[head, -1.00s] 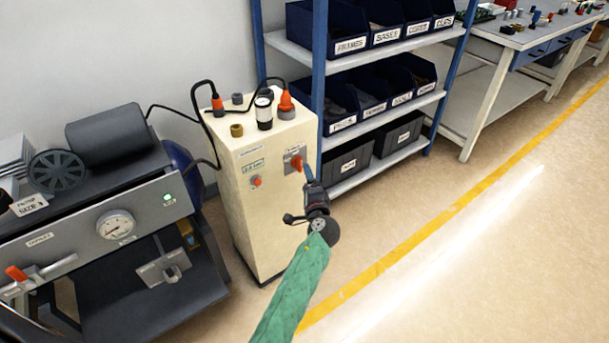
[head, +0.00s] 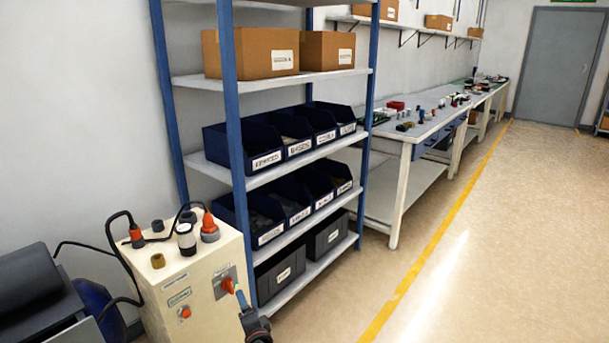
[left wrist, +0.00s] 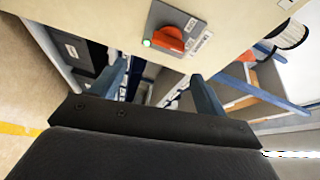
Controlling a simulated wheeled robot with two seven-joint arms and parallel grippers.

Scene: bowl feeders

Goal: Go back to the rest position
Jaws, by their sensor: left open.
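My left gripper (head: 241,298) is at the bottom of the head view, just in front of the red rotary switch (head: 227,285) on the cream cabinet (head: 205,305). In the left wrist view the gripper (left wrist: 160,72) has its two fingers apart with nothing between them. The red switch (left wrist: 170,38) sits on a grey plate beyond the fingertips, with a small green light beside it. The fingers look clear of the switch there. My right gripper is in neither view.
A blue-framed shelf (head: 232,120) with dark bins stands right of the cabinet. Black cables (head: 115,240) loop over the cabinet's left side. A dark machine (head: 35,285) stands at the left. A workbench (head: 405,150) runs behind. The floor (head: 500,250) at the right is clear.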

